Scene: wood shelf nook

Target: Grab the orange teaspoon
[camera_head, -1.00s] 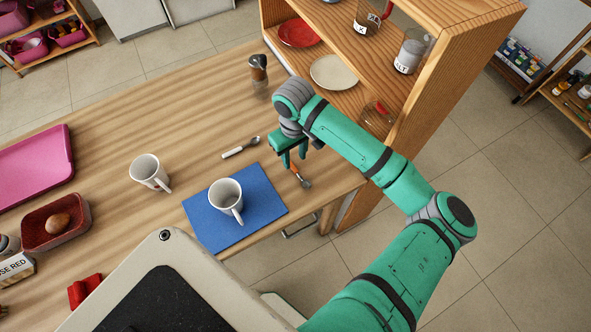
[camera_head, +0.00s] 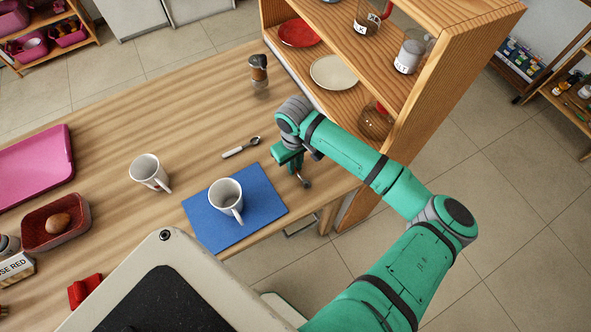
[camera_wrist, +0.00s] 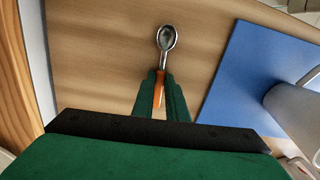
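The orange teaspoon has an orange handle and a grey metal bowl. In the head view its bowl (camera_head: 305,183) shows at the right of the table, while my gripper hides most of the handle. In the wrist view the teaspoon (camera_wrist: 158,88) lies between the green fingers, its bowl beyond the fingertips. My gripper (camera_wrist: 161,80) is low over the table, with its fingers close against both sides of the handle; it also shows in the head view (camera_head: 292,168). The teaspoon appears to be at table level.
A blue mat (camera_head: 262,198) with a white mug (camera_head: 222,194) on it is just left of my gripper. A white-handled spoon (camera_head: 240,148) and another mug (camera_head: 146,170) lie farther left. The wooden shelf (camera_head: 425,95) stands close on the right.

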